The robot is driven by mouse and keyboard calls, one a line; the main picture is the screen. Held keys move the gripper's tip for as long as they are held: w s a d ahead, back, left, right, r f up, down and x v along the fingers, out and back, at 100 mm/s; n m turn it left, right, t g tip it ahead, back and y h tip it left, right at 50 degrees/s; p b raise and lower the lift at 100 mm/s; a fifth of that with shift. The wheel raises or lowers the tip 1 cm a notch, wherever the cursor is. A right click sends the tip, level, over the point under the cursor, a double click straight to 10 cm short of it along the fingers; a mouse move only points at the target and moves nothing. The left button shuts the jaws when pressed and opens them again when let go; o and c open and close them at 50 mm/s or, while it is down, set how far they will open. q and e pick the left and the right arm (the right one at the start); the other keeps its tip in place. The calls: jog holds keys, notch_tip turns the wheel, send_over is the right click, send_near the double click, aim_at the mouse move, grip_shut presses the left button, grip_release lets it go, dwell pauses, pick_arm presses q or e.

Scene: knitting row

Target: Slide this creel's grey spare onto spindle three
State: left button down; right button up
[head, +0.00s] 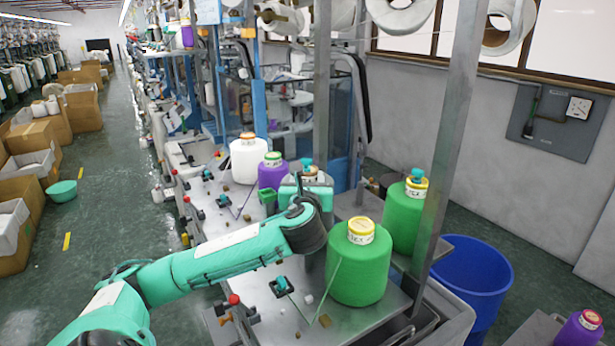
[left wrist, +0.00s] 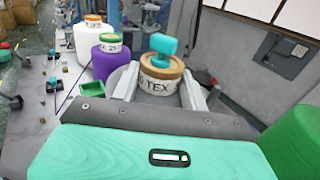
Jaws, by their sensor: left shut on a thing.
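My left gripper (head: 308,180) is shut on a grey cone with a tan top, a white label and a turquoise knob. Only the cone's top (head: 311,173) shows past the gripper in the head view. In the left wrist view the grey cone (left wrist: 158,88) stands upright between the two fingers (left wrist: 160,92); its lower body is hidden. I cannot tell whether its base touches the table. A purple cone (head: 271,175) and a white cone (head: 248,160) stand in a row beyond it. A large green cone (head: 358,270) stands nearer. No bare spindle shows clearly. My right gripper is out of view.
Another green cone (head: 404,220) with a turquoise knob stands behind the metal post (head: 452,130). A blue bin (head: 480,285) is on the floor at right. A small green box (left wrist: 92,106) and teal-topped fittings (head: 281,286) sit along the table. Another purple cone (head: 580,330) is at lower right.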

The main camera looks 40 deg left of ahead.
pick_arm(q)
jog(key=shift+f+b, duration=0.6)
jog(key=shift+f, duration=0.75)
jog(key=c, duration=0.8)
grip_release()
jog(key=shift+c, duration=0.2)
jog(key=shift+o, duration=0.9)
jog(key=shift+f, duration=0.1)
